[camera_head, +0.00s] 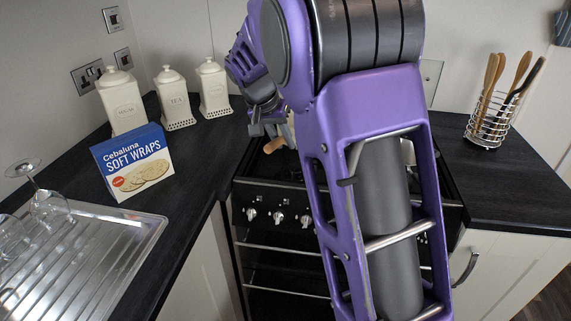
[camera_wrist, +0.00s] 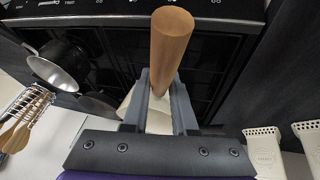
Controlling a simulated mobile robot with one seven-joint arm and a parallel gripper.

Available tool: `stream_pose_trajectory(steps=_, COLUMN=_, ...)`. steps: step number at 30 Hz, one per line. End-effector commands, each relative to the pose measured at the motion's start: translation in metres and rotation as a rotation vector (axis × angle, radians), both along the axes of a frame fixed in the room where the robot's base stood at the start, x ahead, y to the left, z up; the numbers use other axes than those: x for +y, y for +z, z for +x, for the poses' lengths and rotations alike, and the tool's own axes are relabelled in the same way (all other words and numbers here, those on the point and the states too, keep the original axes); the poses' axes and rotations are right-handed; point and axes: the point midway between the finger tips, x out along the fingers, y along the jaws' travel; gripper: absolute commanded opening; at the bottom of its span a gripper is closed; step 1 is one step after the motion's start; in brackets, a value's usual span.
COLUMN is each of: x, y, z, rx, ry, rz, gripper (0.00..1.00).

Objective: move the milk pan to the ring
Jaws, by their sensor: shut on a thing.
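The milk pan's wooden handle (camera_wrist: 172,40) stands out between the fingers in the wrist view. A cream part of the milk pan (camera_wrist: 158,120) shows behind it, mostly hidden by my gripper (camera_wrist: 160,92). My gripper is shut on the milk pan at the handle end. In the head view my gripper (camera_head: 264,122) is over the back left of the black hob (camera_head: 272,172), with the wooden handle (camera_head: 274,145) just below it. I cannot tell whether the pan touches the hob. My arm hides most of the hob, and I cannot make out the ring.
A dark pan (camera_wrist: 58,66) is at the left in the wrist view, near a wire utensil holder (camera_wrist: 27,103). Cream canisters (camera_head: 171,97) and a soft wraps box (camera_head: 132,163) stand left of the hob. The right worktop (camera_head: 500,190) has free room in front of the utensils.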

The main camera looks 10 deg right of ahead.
Motion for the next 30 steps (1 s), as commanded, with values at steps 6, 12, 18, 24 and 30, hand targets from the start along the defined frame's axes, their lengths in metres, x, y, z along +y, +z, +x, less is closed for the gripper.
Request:
stream_pose_trajectory(steps=6, x=0.0, y=-0.023, z=0.0, rx=0.0, ry=0.001, rz=-0.002, gripper=0.0)
stream_pose_trajectory(steps=12, x=0.0, y=-0.05, z=0.0, rx=0.002, ry=0.001, rz=-0.001, gripper=0.0)
stream_pose_trajectory(steps=18, x=0.0, y=-0.071, z=0.0, rx=-0.001, ry=0.001, rz=-0.001, gripper=0.0)
stream_pose_trajectory(steps=24, x=0.0, y=-0.071, z=0.0, rx=-0.002, ry=0.001, rz=0.0, gripper=0.0)
stream_pose_trajectory(steps=30, x=0.0, y=-0.078, z=0.0, rx=-0.002, ry=0.001, rz=0.0, gripper=0.0)
